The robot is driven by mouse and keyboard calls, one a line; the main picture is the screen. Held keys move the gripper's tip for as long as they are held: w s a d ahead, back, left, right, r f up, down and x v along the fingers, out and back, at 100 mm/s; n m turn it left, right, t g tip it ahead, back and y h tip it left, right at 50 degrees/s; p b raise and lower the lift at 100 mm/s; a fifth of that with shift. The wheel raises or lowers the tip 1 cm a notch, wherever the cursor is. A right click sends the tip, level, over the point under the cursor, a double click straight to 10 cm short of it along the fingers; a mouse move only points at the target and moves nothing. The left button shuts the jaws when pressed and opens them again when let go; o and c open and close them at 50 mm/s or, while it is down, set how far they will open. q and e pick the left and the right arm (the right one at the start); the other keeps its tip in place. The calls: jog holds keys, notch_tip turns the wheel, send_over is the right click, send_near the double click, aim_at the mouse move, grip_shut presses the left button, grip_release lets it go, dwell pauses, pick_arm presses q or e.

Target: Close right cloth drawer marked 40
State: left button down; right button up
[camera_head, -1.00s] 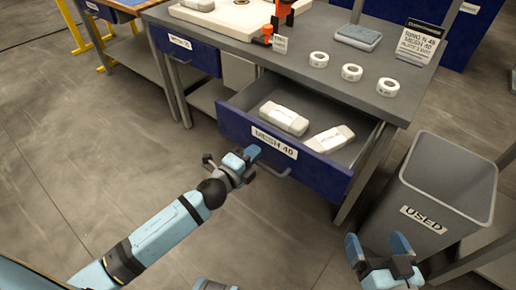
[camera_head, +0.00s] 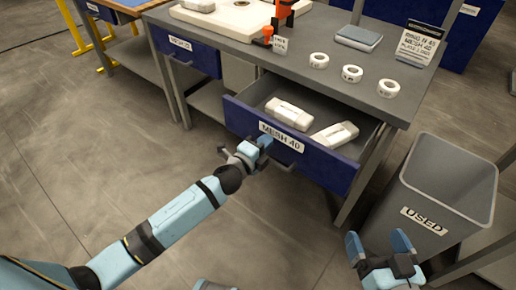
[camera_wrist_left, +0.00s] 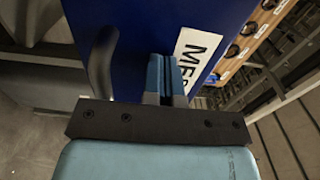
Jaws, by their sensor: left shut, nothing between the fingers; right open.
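The blue drawer (camera_head: 316,163) labelled MESH 40 stands partly pulled out under the grey bench, with two white wrapped packs (camera_head: 289,114) (camera_head: 334,134) inside. Its dark handle shows at the left in the left wrist view (camera_wrist_left: 101,62). My left gripper (camera_head: 264,141) is shut and empty, its fingertips at the drawer front next to the label. In the left wrist view its blue fingers (camera_wrist_left: 164,75) lie together against the blue front, between handle and label. My right gripper (camera_head: 380,243) is open and empty at the lower right, away from the drawer.
Three white rolls (camera_head: 352,73), a grey pad (camera_head: 358,37) and a sign (camera_head: 416,42) are on the bench top. A second blue drawer (camera_head: 187,49) is at the left. A grey bin (camera_head: 441,183) marked USED stands right of the drawer. The floor in front is clear.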

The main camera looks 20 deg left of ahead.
pick_arm(q)
send_near(300, 114)
notch_tip(300, 114, up, 3)
jog(key=shift+f+b, duration=0.1)
jog(key=shift+b, duration=0.35)
jog(key=b+x, duration=0.2)
jog(key=x, duration=0.7)
jog(key=shift+w+f+b, duration=0.1)
jog(key=shift+f+b, duration=0.05)
jog(key=shift+b, duration=0.25)
jog(key=shift+w+d, duration=0.2)
jog(key=shift+w, duration=0.25)
jog(key=shift+w+a+r, duration=0.1)
jog(key=shift+r, duration=0.35)
pick_arm(e)
notch_tip(300, 114, up, 6)
jog(key=a+t+y, duration=0.2)
jog(key=shift+s+a+t+y, duration=0.2)
jog(key=shift+s+t+y, duration=0.1)
jog(key=shift+s, duration=0.05)
